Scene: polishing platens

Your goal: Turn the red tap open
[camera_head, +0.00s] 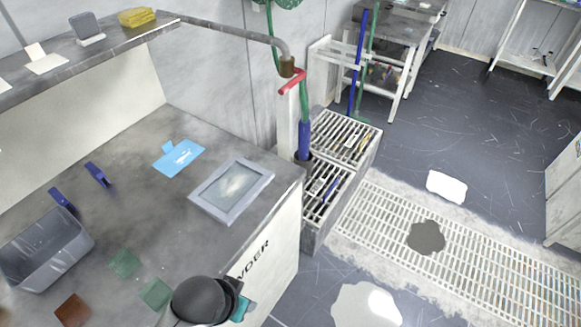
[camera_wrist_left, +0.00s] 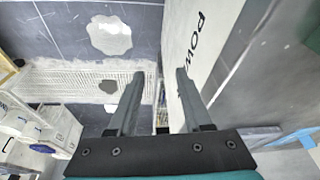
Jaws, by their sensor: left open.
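The red tap (camera_head: 292,82) is a short red lever in the head view. It sits just below the brown fitting (camera_head: 287,66) at the end of the grey pipe, beside the bench's far right corner. My left arm's dark rounded wrist part with teal trim shows at the bottom of the head view, over the bench's near edge. Its fingers are hidden there. In the left wrist view my left gripper (camera_wrist_left: 160,74) is open and empty, its two grey fingers apart beside the bench's lettered side panel. It is well apart from the tap. My right gripper is not in view.
The bench (camera_head: 140,215) holds a framed plate (camera_head: 232,188), a blue sheet (camera_head: 180,157), a grey bin (camera_head: 45,248) and several small coloured squares. A blue-and-green hose (camera_head: 304,130) hangs below the tap by slatted crates (camera_head: 340,138). Puddles lie on the floor.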

